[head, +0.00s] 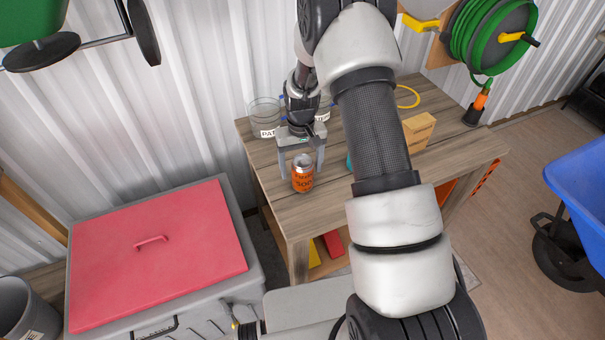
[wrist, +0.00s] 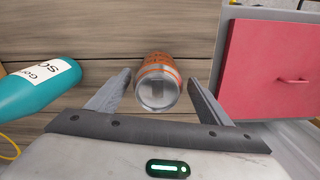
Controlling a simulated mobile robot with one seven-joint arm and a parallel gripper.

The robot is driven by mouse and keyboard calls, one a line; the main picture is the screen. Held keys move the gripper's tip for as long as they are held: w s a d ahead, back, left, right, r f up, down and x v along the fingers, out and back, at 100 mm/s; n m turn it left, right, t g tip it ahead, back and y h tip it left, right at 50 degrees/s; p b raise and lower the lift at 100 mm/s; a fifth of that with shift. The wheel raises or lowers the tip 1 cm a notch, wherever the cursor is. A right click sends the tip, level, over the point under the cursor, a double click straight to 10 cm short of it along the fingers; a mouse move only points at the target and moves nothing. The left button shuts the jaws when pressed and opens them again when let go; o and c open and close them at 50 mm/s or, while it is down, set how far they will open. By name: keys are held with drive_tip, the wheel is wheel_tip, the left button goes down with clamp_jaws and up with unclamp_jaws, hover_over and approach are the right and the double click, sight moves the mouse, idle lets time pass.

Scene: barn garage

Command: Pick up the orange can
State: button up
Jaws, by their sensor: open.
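The orange can (head: 303,178) stands upright on the wooden table near its front left part. It has dark lettering and a silver top. In the wrist view the can (wrist: 157,82) shows its silver end between the two fingers. My gripper (head: 302,170) is open above and around the can, with one finger on each side. In the wrist view my gripper (wrist: 158,85) shows a gap between each finger and the can. Whether the fingertips reach down beside the can's body is hard to tell.
A teal bottle (wrist: 40,88) lies left in the wrist view. A clear jar (head: 264,115) and a cardboard box (head: 418,130) stand on the wooden table (head: 325,212). A grey chest with a red lid (head: 160,250) is left of the table. A blue cart (head: 582,190) stands right.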

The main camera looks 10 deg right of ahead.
sight(303, 178)
drive_tip(key=f, duration=0.5)
drive_tip(key=shift+s+d, duration=0.15)
drive_tip(key=shift+d, duration=0.05)
drive_tip(key=shift+c, duration=0.5)
drive_tip(key=c, duration=1)
